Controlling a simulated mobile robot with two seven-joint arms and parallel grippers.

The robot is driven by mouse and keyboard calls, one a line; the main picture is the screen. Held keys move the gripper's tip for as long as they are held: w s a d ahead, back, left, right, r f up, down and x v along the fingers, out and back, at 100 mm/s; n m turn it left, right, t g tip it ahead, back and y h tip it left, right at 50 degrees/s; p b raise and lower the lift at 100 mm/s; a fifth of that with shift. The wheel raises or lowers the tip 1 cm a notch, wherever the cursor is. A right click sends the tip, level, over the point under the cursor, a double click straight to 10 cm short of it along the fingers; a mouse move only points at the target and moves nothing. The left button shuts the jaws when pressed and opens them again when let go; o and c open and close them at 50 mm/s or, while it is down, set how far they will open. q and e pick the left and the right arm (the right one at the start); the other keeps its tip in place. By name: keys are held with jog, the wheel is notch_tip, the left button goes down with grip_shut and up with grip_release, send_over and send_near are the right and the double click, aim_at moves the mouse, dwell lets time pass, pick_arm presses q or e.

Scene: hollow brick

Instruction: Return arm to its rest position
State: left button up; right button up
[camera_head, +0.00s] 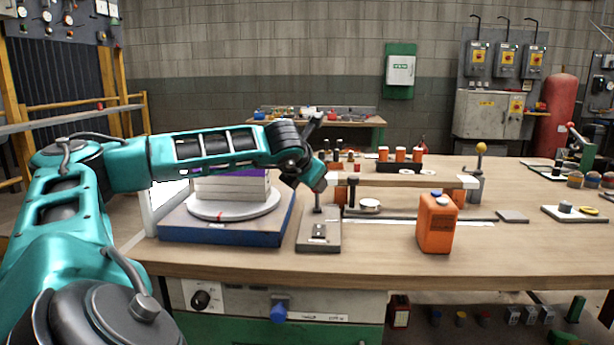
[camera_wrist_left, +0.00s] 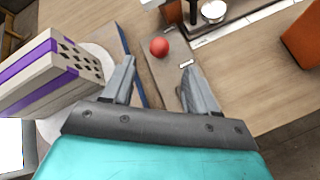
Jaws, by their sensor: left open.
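My left arm comes in from the left and reaches across the bench. Its gripper (camera_wrist_left: 157,65) is open and empty in the wrist view, with two grey fingers spread apart. A red ball knob (camera_wrist_left: 160,47) shows beyond and between the fingertips, over a grey base plate (camera_head: 318,244). In the head view my wrist is above that plate's post and hides the knob; the fingers cannot be made out there. The hollow brick (camera_wrist_left: 45,78), pale with purple bands and rows of holes, stands on a round white turntable (camera_head: 233,211), partly hidden behind my forearm. My right gripper is not in view.
The turntable sits on a blue-sided base (camera_head: 222,239). An orange container (camera_head: 437,224) stands to the right on the wooden bench (camera_head: 370,258). Behind it are a raised pale shelf (camera_head: 404,181) and a round metal dish (camera_head: 370,205). The bench's front strip is clear.

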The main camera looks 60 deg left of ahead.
pick_arm(q)
jog(key=shift+v, duration=1)
